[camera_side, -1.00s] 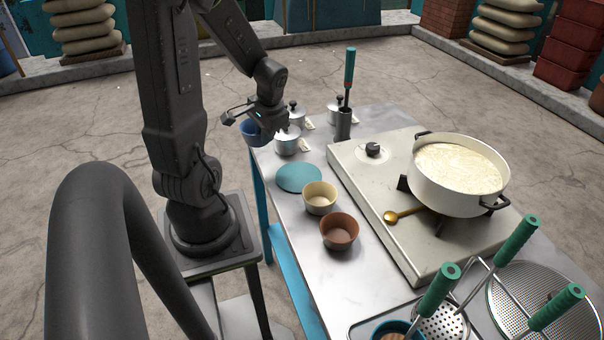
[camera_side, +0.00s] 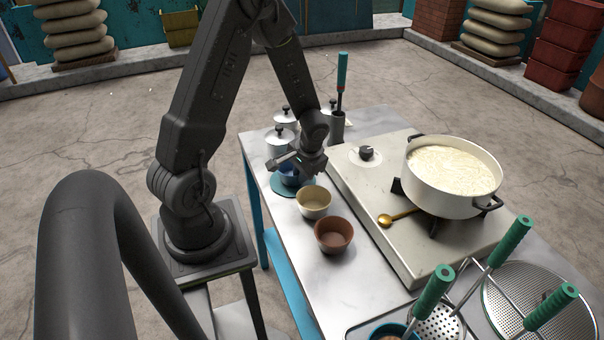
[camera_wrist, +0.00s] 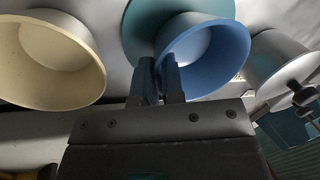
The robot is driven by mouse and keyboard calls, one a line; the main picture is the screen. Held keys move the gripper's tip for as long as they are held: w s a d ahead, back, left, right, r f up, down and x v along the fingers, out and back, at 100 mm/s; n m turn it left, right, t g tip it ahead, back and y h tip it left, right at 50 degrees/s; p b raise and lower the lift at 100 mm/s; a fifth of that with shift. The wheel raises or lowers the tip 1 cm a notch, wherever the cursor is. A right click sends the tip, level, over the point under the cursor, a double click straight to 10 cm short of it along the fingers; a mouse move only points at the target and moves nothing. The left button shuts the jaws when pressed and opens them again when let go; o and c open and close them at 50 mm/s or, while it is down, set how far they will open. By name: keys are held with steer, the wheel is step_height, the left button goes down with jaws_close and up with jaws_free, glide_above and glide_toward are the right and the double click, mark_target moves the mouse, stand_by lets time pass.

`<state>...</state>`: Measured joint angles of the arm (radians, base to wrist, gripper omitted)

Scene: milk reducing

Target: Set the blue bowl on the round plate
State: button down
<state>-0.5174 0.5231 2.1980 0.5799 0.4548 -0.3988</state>
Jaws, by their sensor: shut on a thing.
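The blue bowl (camera_wrist: 212,62) is held by its near left rim between the two fingers of my gripper (camera_wrist: 160,78). In the side view the bowl (camera_side: 290,176) is partly hidden under my gripper (camera_side: 298,163). The round plate is teal and lies flat on the metal table; its edge (camera_side: 281,190) shows beneath the bowl. In the wrist view the plate (camera_wrist: 142,22) shows behind and left of the bowl. The bowl is over the plate; I cannot tell whether its base touches it.
A cream bowl (camera_side: 314,201) stands close in front of the plate, with a brown bowl (camera_side: 333,235) beyond. Lidded pots (camera_side: 280,140) stand behind the plate. A stove (camera_side: 385,222) with a large white pot (camera_side: 452,185) is to the right.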

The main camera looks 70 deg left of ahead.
steer(key=shift+f, duration=0.15)
steer(key=c, duration=1.2)
jaws_free()
steer(key=shift+c, duration=0.2)
steer(key=v, duration=1.2)
steer(key=s+d+r+m+t+h, duration=0.1)
steer(key=s+d+r+m+t, duration=0.1)
steer(key=d+r, duration=0.5)
steer(key=s+d+r+m+t+h, duration=0.1)
steer(key=s+d+r+t, duration=0.3)
steer(key=d, duration=0.7)
step_height(320, 180, up, 4)
steer(key=s+m, duration=0.1)
steer(key=s, duration=0.1)
steer(key=shift+s+r+t+h, duration=0.2)
steer(key=shift+s+t+h, duration=0.1)
steer(key=shift+d, duration=0.1)
